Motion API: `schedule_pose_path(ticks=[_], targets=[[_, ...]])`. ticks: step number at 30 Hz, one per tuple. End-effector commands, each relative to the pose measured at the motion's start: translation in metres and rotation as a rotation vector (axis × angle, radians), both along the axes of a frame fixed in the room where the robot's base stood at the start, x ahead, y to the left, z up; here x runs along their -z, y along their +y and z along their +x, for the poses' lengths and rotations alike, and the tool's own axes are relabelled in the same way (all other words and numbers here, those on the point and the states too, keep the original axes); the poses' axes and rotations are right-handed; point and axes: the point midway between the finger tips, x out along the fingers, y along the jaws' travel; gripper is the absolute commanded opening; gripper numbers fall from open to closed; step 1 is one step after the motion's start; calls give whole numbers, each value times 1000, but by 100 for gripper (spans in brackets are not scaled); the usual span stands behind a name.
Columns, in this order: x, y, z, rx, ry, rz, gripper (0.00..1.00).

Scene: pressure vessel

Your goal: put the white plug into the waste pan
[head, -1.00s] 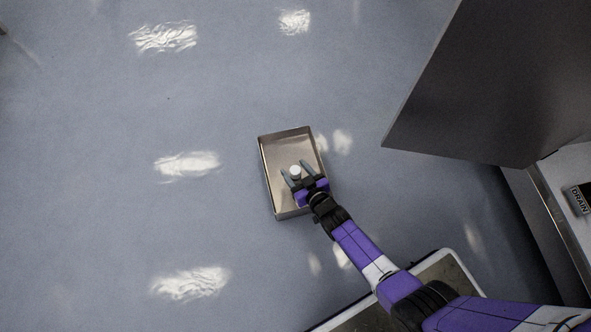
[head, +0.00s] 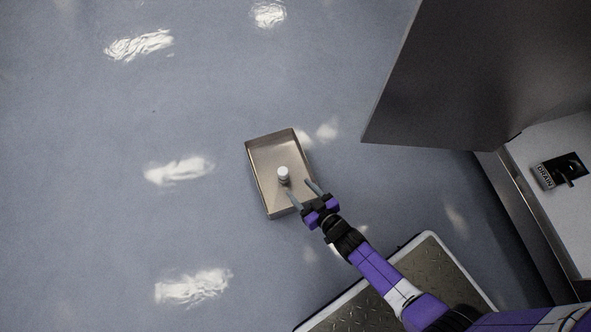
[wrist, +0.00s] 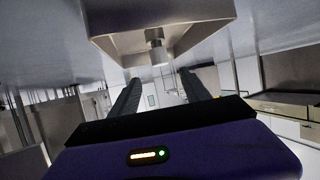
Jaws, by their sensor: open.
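The white plug (head: 283,173) is a small white-topped cylinder with a greyer lower part. It stands in the waste pan (head: 253,166), a shallow open metal tray on the floor. My gripper (head: 306,190) is open and empty, with its fingers at the pan's lower right side, apart from the plug. In the wrist view the plug (wrist: 155,50) shows in the pan (wrist: 190,14), beyond my open fingers (wrist: 160,85).
A large grey metal panel (head: 470,80) stands at the upper right. A white surface with a DRAIN label (head: 546,176) and a dark fitting (head: 571,168) is at the far right. The floor left of the pan is clear.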

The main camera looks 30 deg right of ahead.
Motion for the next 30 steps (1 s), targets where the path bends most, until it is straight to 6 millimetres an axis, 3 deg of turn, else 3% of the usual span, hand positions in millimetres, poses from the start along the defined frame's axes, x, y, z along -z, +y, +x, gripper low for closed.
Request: schedule_pose_path(ticks=[11, 16, 23, 30], targets=[[-3, 0, -9, 0, -1, 0, 55], [-24, 2, -45, 5, -12, -4, 55], [-102, 4, -125, 17, -43, -7, 55], [-217, 4, -190, 25, -77, -5, 55]])
